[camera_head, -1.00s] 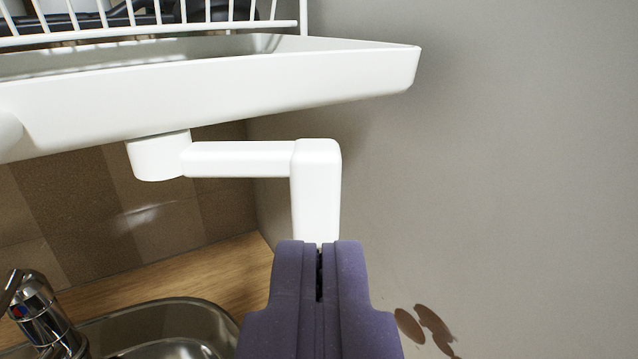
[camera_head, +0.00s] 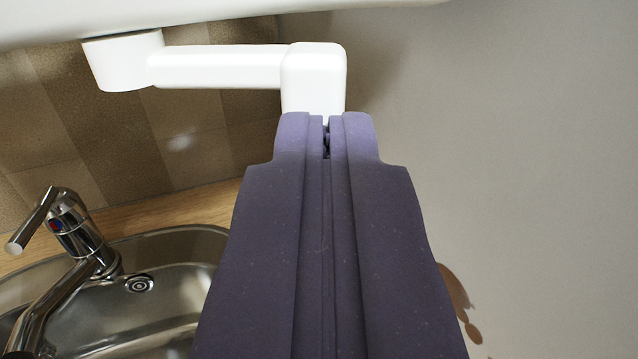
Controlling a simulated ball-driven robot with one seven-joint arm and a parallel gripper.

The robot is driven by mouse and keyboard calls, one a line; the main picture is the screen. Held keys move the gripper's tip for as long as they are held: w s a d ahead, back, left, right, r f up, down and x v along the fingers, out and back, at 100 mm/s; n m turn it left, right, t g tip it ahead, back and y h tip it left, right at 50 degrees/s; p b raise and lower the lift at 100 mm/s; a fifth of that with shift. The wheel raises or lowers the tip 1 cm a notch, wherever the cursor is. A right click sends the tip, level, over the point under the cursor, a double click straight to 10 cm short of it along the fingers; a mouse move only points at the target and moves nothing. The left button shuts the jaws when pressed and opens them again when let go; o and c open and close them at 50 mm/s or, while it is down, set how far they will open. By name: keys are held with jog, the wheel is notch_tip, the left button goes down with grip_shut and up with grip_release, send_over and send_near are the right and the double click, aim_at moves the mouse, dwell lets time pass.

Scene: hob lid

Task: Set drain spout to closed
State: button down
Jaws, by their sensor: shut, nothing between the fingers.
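The white drain spout (camera_head: 225,66) hangs below the drip tray (camera_head: 220,14). It has a round hub at the left, an arm running to the right, and an end that bends downward. My purple gripper (camera_head: 326,122) is shut, with nothing between its fingers. Its tips overlap the lower part of the spout's bent end in the picture and hide its outlet. I cannot tell whether the tips touch the spout.
A steel sink (camera_head: 165,285) with a chrome tap (camera_head: 68,235) lies at the lower left, set in a wooden counter (camera_head: 165,215). A tiled wall (camera_head: 120,140) stands behind. A plain grey wall (camera_head: 520,170) fills the right side.

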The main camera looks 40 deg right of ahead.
jog(key=shift+w+d+f+n+t+y+b, duration=0.1)
jog(key=shift+w+d+n+t+y+b, duration=0.3)
jog(key=shift+b, duration=0.7)
jog(key=shift+w+d+r+n+t+y+b, duration=0.1)
jog(key=shift+d+n+t+y+b, duration=0.15)
jog(key=shift+d+n+y+b, duration=0.6)
jog(key=shift+w+d+f+m+t+y+b, duration=0.1)
jog(key=shift+w+t+y+b, duration=0.2)
jog(key=shift+b, duration=1.05)
jog(key=shift+a, duration=0.1)
